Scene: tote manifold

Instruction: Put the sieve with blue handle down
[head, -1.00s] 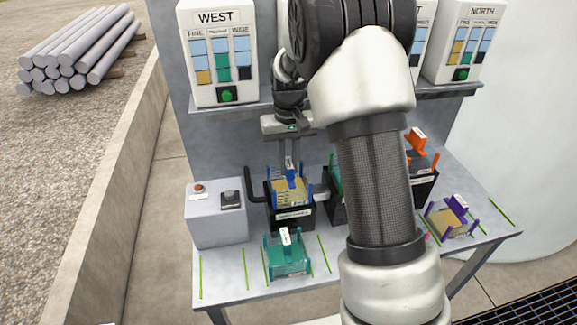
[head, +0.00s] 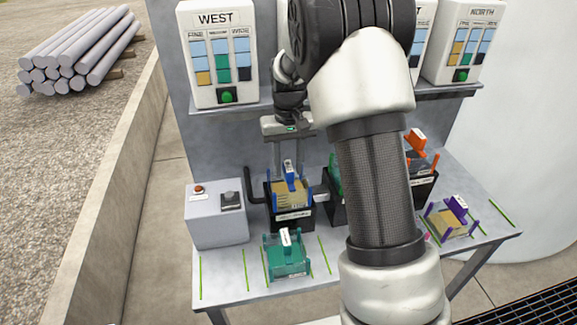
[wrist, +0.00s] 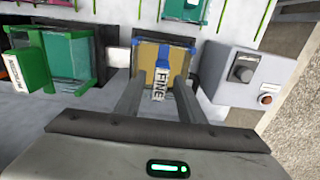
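The sieve with blue handle (head: 284,190) has a tan mesh and blue corner posts. It sits in a black holder (head: 294,215) on the bench. It also shows in the wrist view (wrist: 151,54), with a white FINE tag on its handle. My gripper (head: 291,168) is over it, pointing down. In the wrist view, the fingers of my gripper (wrist: 156,90) are spread, with the tag and handle in the gap between them and space on either side. My arm hides part of the bench to the right.
A teal sieve (head: 286,255) stands on the bench in front. A green-handled sieve (wrist: 52,62) is in the neighbouring holder. A purple-handled sieve (head: 449,219) and an orange-handled one (head: 418,150) are at right. A grey control box (head: 217,222) stands at left; a shelf (head: 232,104) runs behind.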

